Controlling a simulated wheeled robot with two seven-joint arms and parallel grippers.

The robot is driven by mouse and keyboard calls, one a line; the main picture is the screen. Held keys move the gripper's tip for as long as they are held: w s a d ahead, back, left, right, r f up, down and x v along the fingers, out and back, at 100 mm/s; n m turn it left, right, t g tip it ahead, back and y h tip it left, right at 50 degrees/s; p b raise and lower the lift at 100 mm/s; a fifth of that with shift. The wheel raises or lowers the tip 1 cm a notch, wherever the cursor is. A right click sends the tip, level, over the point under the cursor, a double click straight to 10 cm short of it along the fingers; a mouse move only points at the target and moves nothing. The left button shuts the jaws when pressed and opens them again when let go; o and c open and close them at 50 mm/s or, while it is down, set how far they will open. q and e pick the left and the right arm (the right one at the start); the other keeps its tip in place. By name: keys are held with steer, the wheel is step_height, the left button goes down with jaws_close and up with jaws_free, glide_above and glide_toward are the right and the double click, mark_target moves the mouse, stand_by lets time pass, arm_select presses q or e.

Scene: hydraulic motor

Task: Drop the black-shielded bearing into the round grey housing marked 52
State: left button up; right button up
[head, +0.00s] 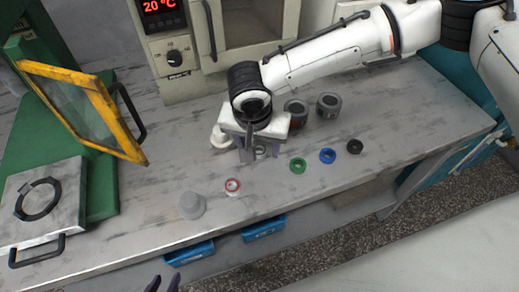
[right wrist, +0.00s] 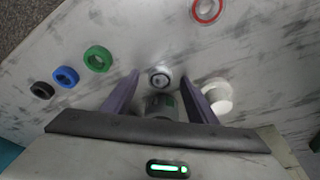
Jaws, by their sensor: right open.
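The black-shielded bearing (head: 354,146) lies flat on the bench at the right end of a row of bearings; it also shows at the left in the right wrist view (right wrist: 42,90). Two round grey housings stand behind the row, a left one (head: 296,112) and a right one (head: 328,105); I cannot read their markings. My right gripper (head: 252,155) is open, pointing down left of the row. Between its fingers (right wrist: 160,100) a metallic bearing (right wrist: 160,78) and a grey cylinder (right wrist: 162,107) show. My left gripper (head: 163,284) is at the bottom edge, fingertips apart, empty.
A green bearing (head: 298,165), blue bearing (head: 327,155) and red bearing (head: 232,186) lie on the bench. A white part (head: 220,136) and grey cup (head: 192,205) stand left. A yellow-framed guard (head: 90,110) and an oven (head: 240,35) bound the bench.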

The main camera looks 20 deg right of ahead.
mark_target(259, 152)
steer(key=c, duration=1.3)
step_height(259, 152, up, 10)
steer(key=s+d+r+n, duration=0.1)
steer(key=s+d+n, duration=0.1)
steer(key=s+d+r+n+y, duration=0.1)
steer(key=s+d+r+n, duration=0.1)
steer(key=s, duration=0.1)
steer(key=s+d+r+n, duration=0.2)
steer(key=s+d, duration=0.1)
steer(key=shift+s+y, duration=0.2)
steer(key=shift+y, duration=0.1)
